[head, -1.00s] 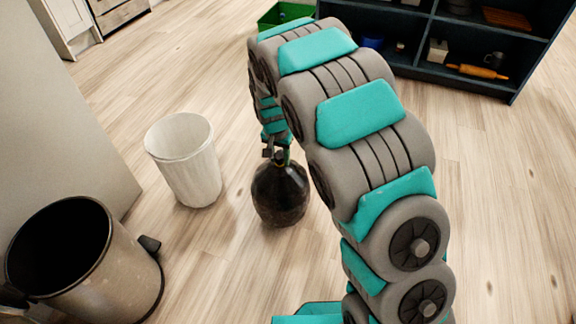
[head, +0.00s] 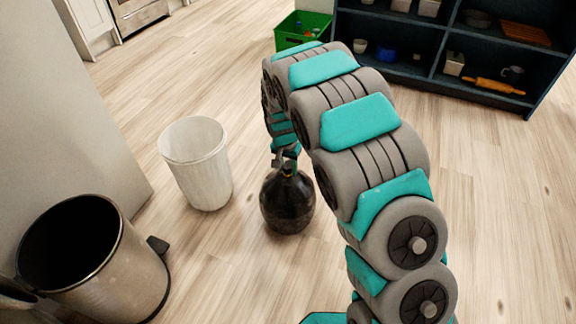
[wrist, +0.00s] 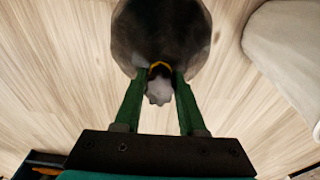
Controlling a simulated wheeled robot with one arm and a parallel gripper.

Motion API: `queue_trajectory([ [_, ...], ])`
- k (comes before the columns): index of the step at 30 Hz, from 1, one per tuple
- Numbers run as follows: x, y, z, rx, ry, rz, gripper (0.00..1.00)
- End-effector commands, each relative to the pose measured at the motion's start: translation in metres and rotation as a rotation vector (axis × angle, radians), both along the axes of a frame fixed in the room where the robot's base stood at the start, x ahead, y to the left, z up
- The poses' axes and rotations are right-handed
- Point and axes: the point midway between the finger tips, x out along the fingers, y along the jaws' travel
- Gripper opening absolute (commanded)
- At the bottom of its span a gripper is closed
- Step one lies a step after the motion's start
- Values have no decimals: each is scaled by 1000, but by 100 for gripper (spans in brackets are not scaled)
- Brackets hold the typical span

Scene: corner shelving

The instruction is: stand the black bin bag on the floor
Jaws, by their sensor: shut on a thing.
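The black bin bag (head: 287,205) is round and dark, with a gathered neck and a yellow tie at its top. It is upright in the head view, right of the white bin. My gripper (head: 285,166) is above it, shut on the neck. In the wrist view the green fingers of my gripper (wrist: 160,76) close on the neck from both sides, a pale tuft between them, and the bag (wrist: 160,30) extends beyond. The bag's underside is at or close to the wooden floor (head: 250,270); I cannot tell whether it touches.
A white bin (head: 203,175) stands left of the bag; a steel pedal bin (head: 125,270) is at the lower left. A green crate (head: 293,38) and dark blue shelving (head: 385,68) with several items are at the back. Floor around the bag is clear.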

Motion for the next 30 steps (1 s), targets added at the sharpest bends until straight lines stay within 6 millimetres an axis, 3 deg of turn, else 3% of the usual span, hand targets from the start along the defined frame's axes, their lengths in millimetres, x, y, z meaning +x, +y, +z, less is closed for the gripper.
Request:
queue_trajectory([
  [2,1,0,1,1,-3,0,0],
  [3,1,0,0,1,-3,0,41],
  [11,1,0,0,1,-1,0,70],
  [22,0,0,4,1,-1,0,70],
  [30,-3,2,37,2,-6,1,70],
])
